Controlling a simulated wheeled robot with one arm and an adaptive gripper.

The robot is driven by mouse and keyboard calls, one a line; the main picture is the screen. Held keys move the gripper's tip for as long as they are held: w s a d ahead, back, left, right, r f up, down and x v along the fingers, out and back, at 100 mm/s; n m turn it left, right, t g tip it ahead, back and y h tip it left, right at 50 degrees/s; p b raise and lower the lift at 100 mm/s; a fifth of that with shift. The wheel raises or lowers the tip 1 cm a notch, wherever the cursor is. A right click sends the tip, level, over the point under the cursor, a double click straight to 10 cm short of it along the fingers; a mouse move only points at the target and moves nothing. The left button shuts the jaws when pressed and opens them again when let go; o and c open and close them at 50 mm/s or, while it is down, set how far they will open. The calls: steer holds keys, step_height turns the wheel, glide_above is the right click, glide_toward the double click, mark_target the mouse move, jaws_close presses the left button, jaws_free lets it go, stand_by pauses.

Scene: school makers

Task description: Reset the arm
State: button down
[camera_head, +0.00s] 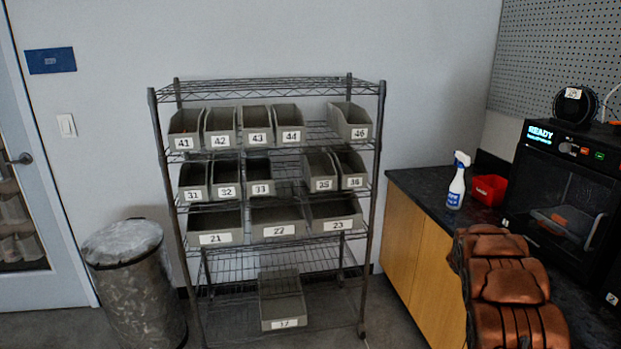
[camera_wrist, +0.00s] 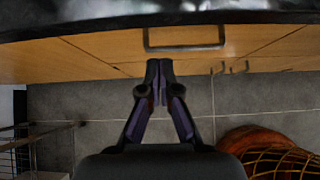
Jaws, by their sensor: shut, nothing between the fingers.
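My gripper (camera_wrist: 159,95) shows in the wrist view with its two dark fingers closed together and nothing between them. It points toward a wooden cabinet front (camera_wrist: 100,48) with a dark handle (camera_wrist: 185,47), under a dark countertop edge (camera_wrist: 130,22). I cannot tell how far the fingertips are from the cabinet. In the head view the gripper is not visible. My copper-coloured arm (camera_head: 508,290) shows at the lower right, in front of the counter.
A wire shelf rack (camera_head: 265,86) with several numbered grey bins stands against the wall. A trash can (camera_head: 135,285) is left of it. The counter (camera_head: 425,190) holds a spray bottle (camera_head: 457,182), a red bin (camera_head: 489,190) and a black 3D printer (camera_head: 560,190). Grey floor (camera_wrist: 90,105) lies below the gripper.

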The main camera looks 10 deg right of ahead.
steer(key=s+a+r+m+g+y+p, duration=0.1)
steer(key=s+a+r+m+y, duration=0.1)
steer(key=s+a+r+m, duration=0.65)
steer(key=s+a+r+m+y+p, duration=0.1)
steer(key=s+a+r+m, duration=0.2)
steer(key=s+a+r, duration=0.85)
steer(key=s+a+m+y, duration=0.2)
steer(key=s+a, duration=0.4)
steer(key=a, duration=0.3)
steer(key=s+a+m+y, duration=0.2)
steer(key=s+a, duration=0.4)
steer(key=a, duration=0.4)
steer(key=s+a+m+g+y+p, duration=0.1)
steer(key=s+a+m+y, duration=0.1)
steer(key=s+a, duration=0.5)
steer(key=a+m, duration=0.1)
steer(key=a, duration=0.1)
steer(key=shift+a, duration=0.3)
